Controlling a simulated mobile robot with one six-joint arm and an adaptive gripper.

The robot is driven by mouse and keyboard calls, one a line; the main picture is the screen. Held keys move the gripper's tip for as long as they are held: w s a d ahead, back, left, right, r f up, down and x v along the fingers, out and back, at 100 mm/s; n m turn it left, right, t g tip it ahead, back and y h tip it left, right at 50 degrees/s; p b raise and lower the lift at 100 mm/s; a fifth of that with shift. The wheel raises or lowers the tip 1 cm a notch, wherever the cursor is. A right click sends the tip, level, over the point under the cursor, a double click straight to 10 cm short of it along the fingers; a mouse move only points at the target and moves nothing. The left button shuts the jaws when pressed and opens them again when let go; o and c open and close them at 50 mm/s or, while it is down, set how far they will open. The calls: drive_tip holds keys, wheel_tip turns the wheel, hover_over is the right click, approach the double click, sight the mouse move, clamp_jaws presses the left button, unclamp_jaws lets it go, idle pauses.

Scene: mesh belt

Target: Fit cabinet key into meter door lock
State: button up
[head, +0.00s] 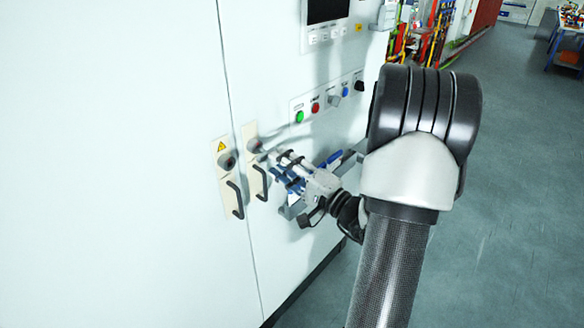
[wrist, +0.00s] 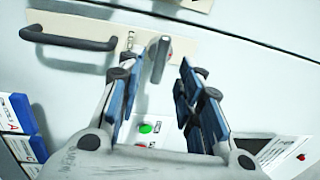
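My gripper (head: 281,168) is in front of the cabinet's right door plate, close to its lock (head: 254,146). In the wrist view my gripper (wrist: 155,75) is open, with its two blue-padded fingers well apart. A grey, lever-like piece (wrist: 160,60) stands at the round lock (wrist: 152,46) on the cream plate (wrist: 190,48) and shows in the gap, apart from both fingers. I cannot tell whether this piece is the cabinet key or part of the lock. No other key is clearly visible.
A black handle (head: 261,182) is below the lock; a second plate (head: 221,150) with a handle is to the left. A small shelf (head: 291,211) juts out by my gripper. Push buttons (head: 315,108) are above. Blue-fronted boxes (wrist: 18,115) lie left in the wrist view.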

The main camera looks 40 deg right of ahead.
drive_tip(key=shift+w+a+r+b, duration=0.15)
drive_tip(key=shift+w+b, duration=0.1)
drive_tip(key=shift+w, duration=0.95)
drive_tip(key=shift+w+a+r+b, duration=0.15)
drive_tip(key=shift+w+b, duration=0.1)
drive_tip(key=shift+w, duration=0.95)
drive_tip(key=shift+c, duration=0.5)
clamp_jaws()
drive_tip(key=shift+n+b, duration=0.3)
drive_tip(key=shift+b, duration=0.3)
drive_tip(key=shift+s+d, duration=0.1)
drive_tip(key=shift+s+d+b, duration=0.2)
drive_tip(key=shift+s+b, duration=0.65)
drive_tip(key=shift+s, duration=2.05)
